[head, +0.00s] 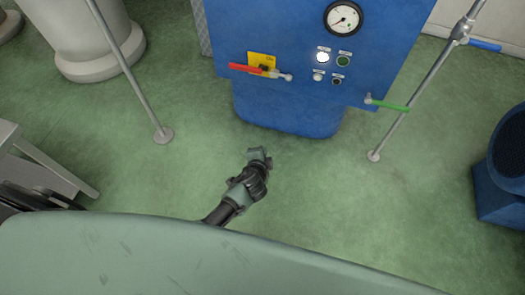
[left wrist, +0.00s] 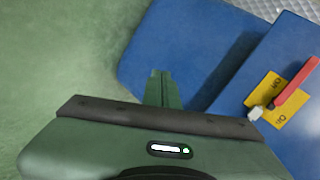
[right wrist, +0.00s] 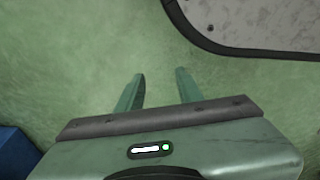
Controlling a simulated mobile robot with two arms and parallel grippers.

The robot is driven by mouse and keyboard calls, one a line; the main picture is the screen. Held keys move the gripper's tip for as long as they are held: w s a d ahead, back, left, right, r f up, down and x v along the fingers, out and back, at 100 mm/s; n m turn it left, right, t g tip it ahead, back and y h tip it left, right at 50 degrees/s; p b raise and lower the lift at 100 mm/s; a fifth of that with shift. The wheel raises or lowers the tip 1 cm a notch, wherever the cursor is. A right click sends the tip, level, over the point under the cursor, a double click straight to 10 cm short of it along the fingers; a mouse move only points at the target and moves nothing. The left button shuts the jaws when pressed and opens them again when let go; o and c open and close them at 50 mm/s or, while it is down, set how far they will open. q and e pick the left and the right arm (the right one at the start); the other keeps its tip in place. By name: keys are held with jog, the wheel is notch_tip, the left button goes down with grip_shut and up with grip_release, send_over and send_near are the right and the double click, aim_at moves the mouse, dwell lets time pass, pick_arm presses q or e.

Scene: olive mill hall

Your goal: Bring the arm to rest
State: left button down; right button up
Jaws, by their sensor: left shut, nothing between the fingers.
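My left gripper (head: 260,154) is in front of the blue machine cabinet (head: 290,45) in the head view, above the green floor and apart from the cabinet. In the left wrist view its fingers (left wrist: 161,88) are together with nothing between them. My right gripper shows only in the right wrist view, where its two fingers (right wrist: 158,90) stand apart with only bare floor seen between them. The right arm is not seen in the head view.
Thin posts (head: 130,75) stand either side. A blue motor-like unit (head: 503,170) is at right, a grey table (head: 35,160) at left. Floor between is clear.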

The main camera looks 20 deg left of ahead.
dwell(0.4)
